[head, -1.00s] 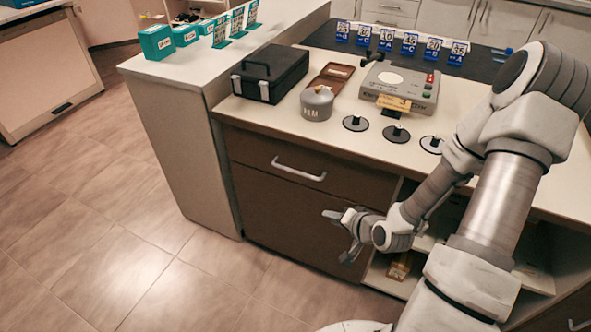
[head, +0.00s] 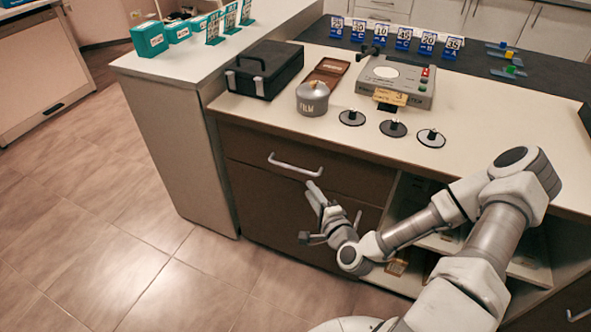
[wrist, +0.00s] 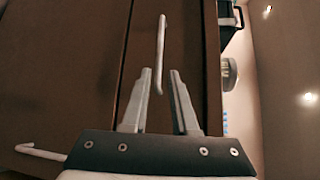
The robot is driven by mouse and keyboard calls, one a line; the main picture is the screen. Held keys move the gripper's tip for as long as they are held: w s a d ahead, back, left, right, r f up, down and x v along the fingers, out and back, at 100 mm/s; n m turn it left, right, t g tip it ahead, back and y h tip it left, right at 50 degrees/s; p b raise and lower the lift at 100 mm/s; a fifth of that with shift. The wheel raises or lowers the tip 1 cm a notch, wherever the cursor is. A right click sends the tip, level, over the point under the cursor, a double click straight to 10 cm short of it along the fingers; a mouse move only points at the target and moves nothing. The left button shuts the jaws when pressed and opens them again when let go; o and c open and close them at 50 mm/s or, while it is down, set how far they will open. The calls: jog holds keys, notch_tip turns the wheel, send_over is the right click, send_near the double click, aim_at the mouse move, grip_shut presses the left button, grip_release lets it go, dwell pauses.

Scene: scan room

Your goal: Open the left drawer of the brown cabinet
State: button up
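The brown cabinet (head: 262,215) stands under the counter. Its upper left drawer (head: 345,178) is shut, with a pale bar handle (head: 293,165). My gripper (head: 311,190) is just below and in front of this handle, apart from it in the wrist view. In that view my gripper (wrist: 160,74) is open and empty, and the drawer handle (wrist: 161,40) lies ahead, lined up with the gap between the fingers. A second handle, on the lower front (head: 358,219), also shows at lower left in the wrist view (wrist: 40,152).
Open shelves (head: 440,240) are right of the brown fronts, partly behind my arm. A grey side panel (head: 170,160) borders the cabinet on the left. The counter holds a black case (head: 265,70), a film canister (head: 312,97) and a grey tester (head: 395,80). The floor (head: 120,230) at left is clear.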

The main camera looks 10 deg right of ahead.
aim_at(297, 170)
jog(key=b+x, duration=0.1)
jog(key=x, duration=1.1)
jog(key=shift+w+f+b, duration=0.1)
jog(key=shift+b, duration=0.25)
grip_shut()
dwell(0.7)
